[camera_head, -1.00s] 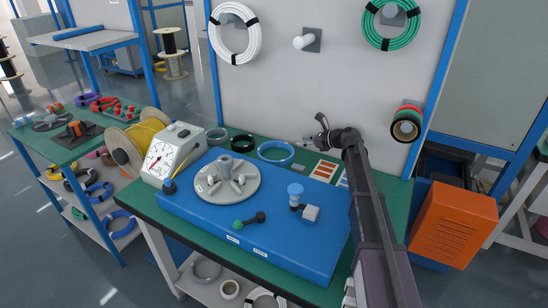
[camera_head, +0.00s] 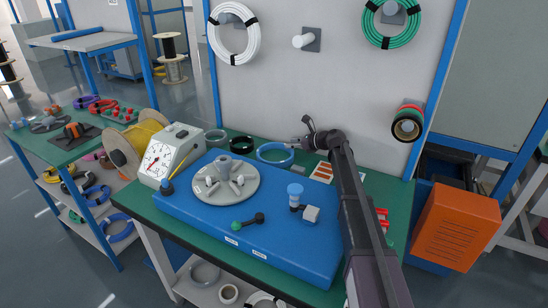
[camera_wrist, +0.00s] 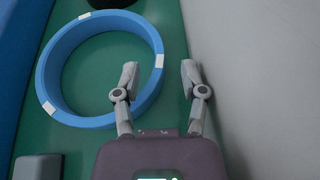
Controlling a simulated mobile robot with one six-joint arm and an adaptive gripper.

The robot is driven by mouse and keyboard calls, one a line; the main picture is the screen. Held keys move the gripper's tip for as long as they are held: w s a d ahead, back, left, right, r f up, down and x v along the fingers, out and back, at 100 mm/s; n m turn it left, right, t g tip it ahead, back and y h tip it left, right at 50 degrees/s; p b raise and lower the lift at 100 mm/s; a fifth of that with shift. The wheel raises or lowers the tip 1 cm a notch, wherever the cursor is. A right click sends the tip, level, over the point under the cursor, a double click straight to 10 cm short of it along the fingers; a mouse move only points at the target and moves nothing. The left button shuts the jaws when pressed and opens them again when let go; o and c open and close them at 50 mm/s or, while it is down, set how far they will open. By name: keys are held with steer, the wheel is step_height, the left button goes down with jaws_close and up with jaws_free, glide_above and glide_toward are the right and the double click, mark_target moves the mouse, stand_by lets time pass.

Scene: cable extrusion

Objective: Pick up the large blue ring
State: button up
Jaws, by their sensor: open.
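The large blue ring (camera_head: 275,153) lies flat on the green bench top near the back wall panel. In the wrist view the ring (camera_wrist: 46,82) is a thick blue band with white marks. My gripper (camera_head: 298,143) is just right of and above the ring in the head view. In the wrist view my gripper (camera_wrist: 158,75) is open, its left finger over or close beside the ring's right edge and its right finger over the gap by the wall. I cannot tell the gripper's height above the bench.
A black ring (camera_head: 241,143) and a grey ring (camera_head: 216,137) lie left of the blue ring. The blue platform (camera_head: 270,225) with a grey round fixture (camera_head: 226,190) stands in front. The pale wall panel (camera_head: 290,90) rises close behind. A grey block (camera_wrist: 38,167) lies near the ring.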

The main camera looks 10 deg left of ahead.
steer(key=shift+b+x, duration=0.45)
steer(key=shift+x, duration=1.3)
steer(key=shift+d, duration=0.1)
steer(key=shift+c, duration=0.2)
jaws_close()
